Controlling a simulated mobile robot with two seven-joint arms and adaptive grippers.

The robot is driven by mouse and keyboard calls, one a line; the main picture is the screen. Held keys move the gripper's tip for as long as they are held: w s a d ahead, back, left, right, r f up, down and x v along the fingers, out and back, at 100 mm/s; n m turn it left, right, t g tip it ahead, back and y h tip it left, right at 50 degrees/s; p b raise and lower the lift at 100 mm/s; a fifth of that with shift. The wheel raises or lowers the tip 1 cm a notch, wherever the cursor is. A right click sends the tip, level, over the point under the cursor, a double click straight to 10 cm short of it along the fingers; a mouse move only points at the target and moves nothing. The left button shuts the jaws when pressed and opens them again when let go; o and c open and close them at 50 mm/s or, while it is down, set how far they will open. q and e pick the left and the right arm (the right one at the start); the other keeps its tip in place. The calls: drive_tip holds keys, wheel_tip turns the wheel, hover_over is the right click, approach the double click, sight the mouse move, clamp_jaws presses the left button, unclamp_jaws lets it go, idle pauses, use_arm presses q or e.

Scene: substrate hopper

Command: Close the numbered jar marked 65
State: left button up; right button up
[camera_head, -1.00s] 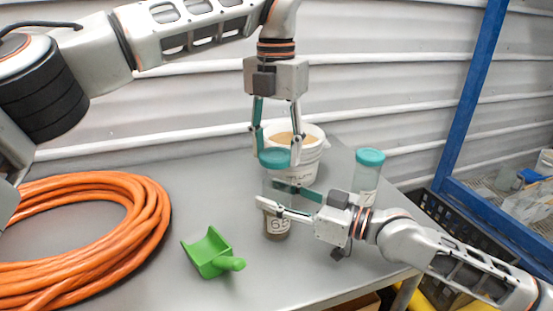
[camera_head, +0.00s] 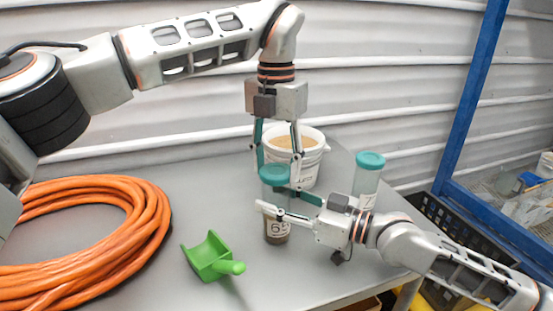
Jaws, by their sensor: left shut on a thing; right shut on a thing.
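The jar marked 65 (camera_head: 277,229) stands upright on the grey table, clear-walled with dark contents low inside. My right gripper (camera_head: 272,205) is shut on the jar's body from the right side. A teal lid (camera_head: 275,173) is at the top of the jar. My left gripper (camera_head: 277,170) points straight down and is shut on the lid. The lid looks level and at the jar's mouth; I cannot tell whether it is seated or threaded. The fingers hide part of the jar's wall.
A second teal-lidded jar (camera_head: 368,172) stands to the right, behind my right arm. A white bucket (camera_head: 310,162) of tan material stands behind. A green scoop (camera_head: 212,257) lies in front, and an orange hose coil (camera_head: 150,225) lies left. The table's right edge is near.

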use_arm(q)
drive_tip(key=shift+f, duration=0.2)
drive_tip(key=shift+f, duration=0.6)
idle(0.5)
